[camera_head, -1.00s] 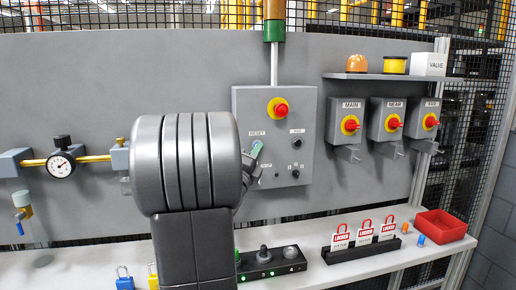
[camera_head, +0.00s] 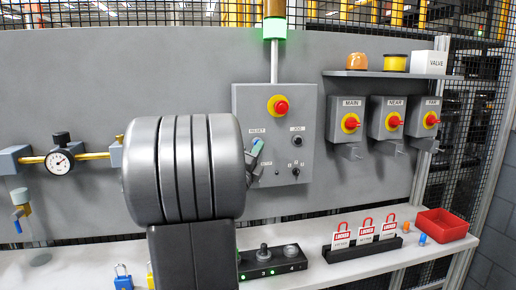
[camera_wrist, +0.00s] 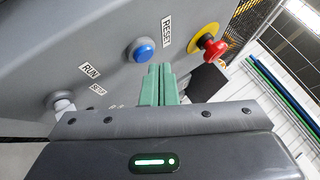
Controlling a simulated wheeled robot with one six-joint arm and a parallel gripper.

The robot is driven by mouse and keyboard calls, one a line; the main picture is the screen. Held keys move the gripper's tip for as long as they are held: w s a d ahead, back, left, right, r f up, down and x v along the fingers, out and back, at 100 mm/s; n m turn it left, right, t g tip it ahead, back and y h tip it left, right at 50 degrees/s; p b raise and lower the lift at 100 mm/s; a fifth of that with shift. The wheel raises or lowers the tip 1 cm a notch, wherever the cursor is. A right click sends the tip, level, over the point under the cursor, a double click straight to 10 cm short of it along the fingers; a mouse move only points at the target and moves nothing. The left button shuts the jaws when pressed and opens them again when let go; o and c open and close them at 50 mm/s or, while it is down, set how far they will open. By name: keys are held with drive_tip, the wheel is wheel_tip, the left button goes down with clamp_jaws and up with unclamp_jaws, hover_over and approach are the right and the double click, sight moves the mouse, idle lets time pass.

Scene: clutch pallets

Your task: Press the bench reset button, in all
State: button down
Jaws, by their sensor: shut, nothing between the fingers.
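The blue reset button (camera_wrist: 141,50) is on the grey control box (camera_head: 240,97), beside a RESET label, in the wrist view. In the head view my gripper hides it below its label. My gripper (camera_wrist: 160,68) has teal fingers shut together with nothing between them. Its tips are close to the button's lower right edge in the wrist view; I cannot tell whether they touch it. In the head view my gripper (camera_head: 257,146) is at the box's left side, partly behind my arm. The stack light (camera_head: 274,29) above the box glows bright green.
A red emergency stop (camera_wrist: 214,48) on a yellow ring is near the fingers; it also shows in the head view (camera_head: 281,107). A lock rack (camera_head: 340,252) and red bin (camera_head: 443,225) stand on the bench.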

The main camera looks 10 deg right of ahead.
drive_tip(key=shift+s, duration=0.15)
drive_tip(key=s+b, duration=0.2)
drive_tip(key=s, duration=0.3)
drive_tip(key=shift+d+b, duration=0.1)
drive_tip(key=shift+b, duration=0.25)
drive_tip(key=shift+w, duration=0.1)
idle(0.6)
drive_tip(key=w+p, duration=0.2)
drive_tip(key=p, duration=0.2)
drive_tip(key=shift+r, duration=0.2)
drive_tip(key=shift+w+p, duration=0.15)
drive_tip(key=shift+p, duration=0.9)
drive_tip(key=shift+p, duration=0.4)
